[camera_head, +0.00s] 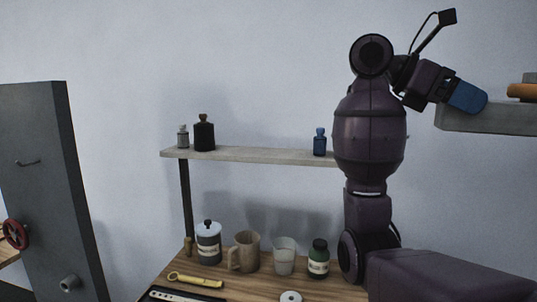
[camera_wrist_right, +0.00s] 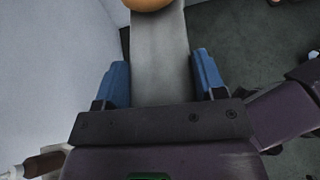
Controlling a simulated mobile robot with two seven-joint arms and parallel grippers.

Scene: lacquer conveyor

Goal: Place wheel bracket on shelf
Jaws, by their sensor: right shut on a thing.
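I cannot pick out the wheel bracket for certain in either view. My right gripper (camera_head: 467,97) is at the upper right, over the left end of a grey shelf-like slab (camera_head: 482,122). In the right wrist view, the blue fingers of my right gripper (camera_wrist_right: 162,80) stand apart, with a grey strip (camera_wrist_right: 160,45) between them. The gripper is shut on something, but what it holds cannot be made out. My left gripper is not in view.
A grey bottle (camera_head: 183,138), black bottle (camera_head: 204,135) and blue bottle (camera_head: 320,143) stand on the wooden shelf. A mug (camera_head: 247,252), jars and a yellow tool (camera_head: 195,281) are on the table below. An orange-brown round thing (camera_head: 522,91) lies on the slab. The shelf's middle is clear.

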